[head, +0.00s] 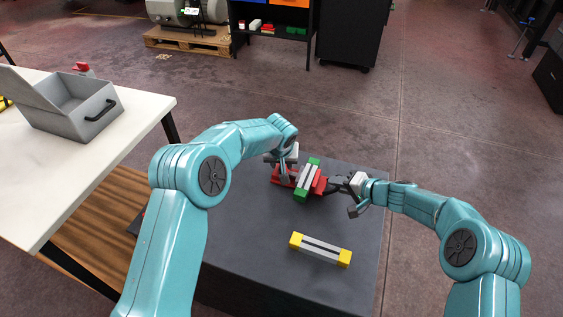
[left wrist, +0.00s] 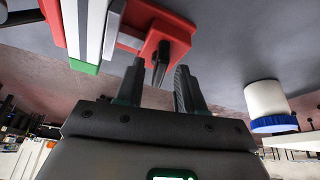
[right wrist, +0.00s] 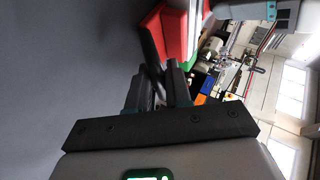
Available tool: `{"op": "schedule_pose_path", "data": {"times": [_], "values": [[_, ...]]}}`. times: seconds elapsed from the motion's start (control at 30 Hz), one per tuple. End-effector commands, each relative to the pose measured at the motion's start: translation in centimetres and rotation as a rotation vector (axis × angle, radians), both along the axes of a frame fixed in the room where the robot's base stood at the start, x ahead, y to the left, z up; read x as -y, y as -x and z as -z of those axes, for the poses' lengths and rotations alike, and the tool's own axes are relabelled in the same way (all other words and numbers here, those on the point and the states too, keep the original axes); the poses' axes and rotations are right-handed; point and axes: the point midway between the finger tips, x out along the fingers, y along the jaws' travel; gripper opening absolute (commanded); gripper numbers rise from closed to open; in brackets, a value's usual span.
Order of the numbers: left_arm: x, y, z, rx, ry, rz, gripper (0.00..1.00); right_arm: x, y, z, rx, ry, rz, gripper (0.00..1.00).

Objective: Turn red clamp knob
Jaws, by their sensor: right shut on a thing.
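The red clamp (head: 319,186) sits on the dark grey table, with a green-ended, white and grey bar (head: 307,180) across it. In the left wrist view the clamp's red end (left wrist: 172,32) and a dark part are just beyond my left gripper (left wrist: 158,78), whose fingers are apart. In the head view the left gripper (head: 284,168) is at the clamp's left end. The right wrist view shows those fingers (right wrist: 161,72) close together beside the red clamp (right wrist: 174,32).
A yellow-ended bar (head: 320,250) lies nearer on the dark table (head: 255,245). A white cylinder with a blue end (left wrist: 268,105) shows beside my left gripper in its wrist view. A grey open box (head: 75,108) stands on the white table at left.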

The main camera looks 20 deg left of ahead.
Motion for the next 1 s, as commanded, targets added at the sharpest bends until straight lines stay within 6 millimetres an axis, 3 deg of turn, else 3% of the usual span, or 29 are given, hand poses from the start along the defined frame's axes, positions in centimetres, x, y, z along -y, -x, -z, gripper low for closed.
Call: {"op": "schedule_pose_path", "data": {"times": [0.17, 0.3, 0.67, 1.0], "values": [[-0.01, 0.00, 0.00, 0.000, 0.000, 0.000, 0.38, -0.01, -0.01, -0.05, 0.001, -0.001, -0.001, 0.00], [-0.01, 0.02, -0.01, 0.000, 0.000, 0.000, 0.00, -0.01, -0.01, -0.05, 0.001, -0.001, -0.001, 0.00], [-0.07, 0.03, -0.01, -0.002, 0.000, 0.028, 0.00, 0.00, -0.02, -0.05, 0.001, -0.001, -0.001, 0.00], [-0.29, 0.04, 0.01, -0.003, 0.000, 0.235, 0.00, 0.02, -0.03, -0.06, 0.001, 0.000, 0.000, 0.00]]}}
